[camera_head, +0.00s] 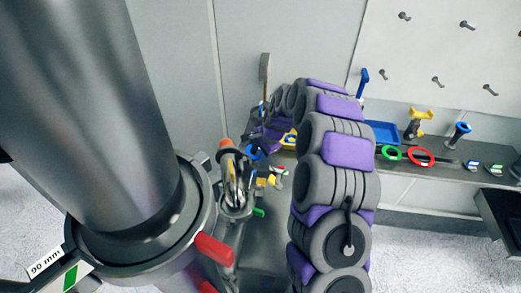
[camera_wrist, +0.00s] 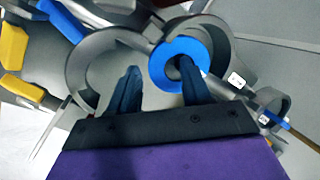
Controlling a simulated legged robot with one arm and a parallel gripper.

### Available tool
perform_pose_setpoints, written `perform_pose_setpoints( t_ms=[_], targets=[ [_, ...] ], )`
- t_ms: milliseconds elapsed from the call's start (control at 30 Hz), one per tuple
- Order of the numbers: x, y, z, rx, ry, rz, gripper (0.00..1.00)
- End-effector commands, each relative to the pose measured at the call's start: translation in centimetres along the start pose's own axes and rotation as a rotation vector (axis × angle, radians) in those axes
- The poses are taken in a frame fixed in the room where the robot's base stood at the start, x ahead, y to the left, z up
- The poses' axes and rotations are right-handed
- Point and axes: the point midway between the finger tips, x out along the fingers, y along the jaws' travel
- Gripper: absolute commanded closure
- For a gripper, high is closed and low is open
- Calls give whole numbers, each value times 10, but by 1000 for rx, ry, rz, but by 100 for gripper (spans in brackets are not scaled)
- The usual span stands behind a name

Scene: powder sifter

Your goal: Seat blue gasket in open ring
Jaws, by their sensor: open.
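The blue gasket (camera_wrist: 176,46) is a flat ring with a dark centre, at the upper middle of the wrist view. Behind and around it shows a larger grey ring (camera_wrist: 228,48); I cannot tell whether the gasket touches it or sits inside it. My gripper (camera_wrist: 160,70) has two dark fingers standing apart. The right fingertip overlaps the gasket's centre and the left one is to its left; no grip on it shows. In the head view a small blue ring (camera_head: 253,152) shows left of my arm, and my gripper is mostly hidden behind the arm.
A second grey ring (camera_wrist: 72,60) opens left of the gasket. A big dark cylinder (camera_head: 105,110) with a red handle (camera_head: 214,248) stands at left. A shelf at right holds a green ring (camera_head: 391,153), a red ring (camera_head: 420,157) and a blue tray (camera_head: 382,132).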

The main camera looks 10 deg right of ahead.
Motion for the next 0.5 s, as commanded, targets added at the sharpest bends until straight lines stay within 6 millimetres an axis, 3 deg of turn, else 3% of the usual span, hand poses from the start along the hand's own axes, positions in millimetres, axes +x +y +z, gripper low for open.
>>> perform_pose_setpoints(
  t_ms=[267,500],
  targets=[
    [1,1,-4,1,-4,1,52],
    [1,1,-4,1,-4,1,73]
  ],
)
